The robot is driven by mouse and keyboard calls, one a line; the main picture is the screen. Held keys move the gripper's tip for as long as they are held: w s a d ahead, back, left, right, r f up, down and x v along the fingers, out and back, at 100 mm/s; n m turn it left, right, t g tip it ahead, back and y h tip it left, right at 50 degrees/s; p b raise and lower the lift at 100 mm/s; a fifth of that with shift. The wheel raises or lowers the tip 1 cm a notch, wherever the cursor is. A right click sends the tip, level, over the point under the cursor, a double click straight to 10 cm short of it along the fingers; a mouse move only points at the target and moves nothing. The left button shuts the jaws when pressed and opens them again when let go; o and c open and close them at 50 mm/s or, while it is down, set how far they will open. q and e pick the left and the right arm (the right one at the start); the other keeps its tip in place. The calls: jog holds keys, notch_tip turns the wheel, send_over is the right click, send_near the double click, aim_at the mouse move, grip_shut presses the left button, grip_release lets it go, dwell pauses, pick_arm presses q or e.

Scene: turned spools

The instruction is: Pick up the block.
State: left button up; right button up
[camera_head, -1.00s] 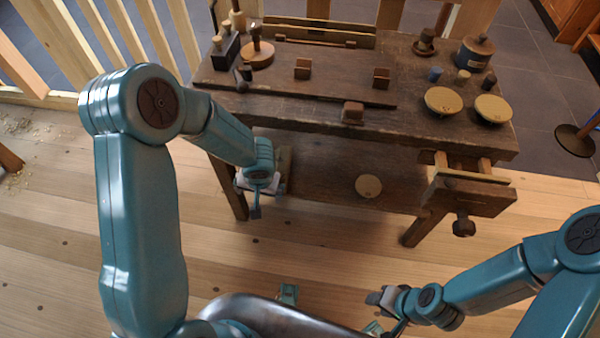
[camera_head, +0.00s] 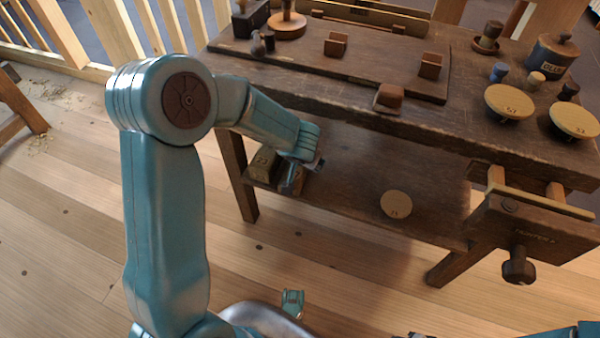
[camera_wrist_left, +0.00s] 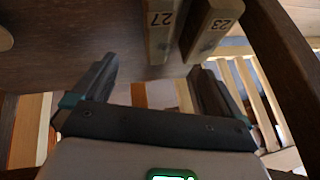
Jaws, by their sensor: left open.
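Two pale wooden blocks stand side by side on the bench's lower shelf. The block marked 23 (camera_head: 263,161) shows left of my left gripper in the head view and at the upper right in the left wrist view (camera_wrist_left: 211,30). The block marked 27 (camera_wrist_left: 160,28) is beside it; in the head view my gripper mostly covers it. My left gripper (camera_head: 300,176) is open and empty at the shelf's front left. Its fingers (camera_wrist_left: 150,68) show apart in the wrist view, with the blocks beyond the tips. Only a dark bit of my right gripper shows at the head view's bottom edge.
A dark workbench (camera_head: 330,100) overhangs the shelf (camera_head: 340,180). A round numbered disc (camera_head: 396,204) is on the shelf to the right. A bench leg (camera_head: 238,175) stands left of the blocks. The floor in front is clear.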

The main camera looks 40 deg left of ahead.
aim_at(299, 167)
pick_arm(q)
jog(key=b+x, duration=0.1)
jog(key=x, duration=0.9)
jog(key=shift+b, duration=0.4)
jog(key=shift+b+x, duration=0.35)
jog(key=shift+x, duration=2.5)
jog(key=shift+w+r, duration=0.1)
jog(key=shift+w, duration=0.1)
jog(key=shift+f+b, duration=0.2)
jog(key=shift+b, duration=0.35)
jog(key=c, duration=1.2)
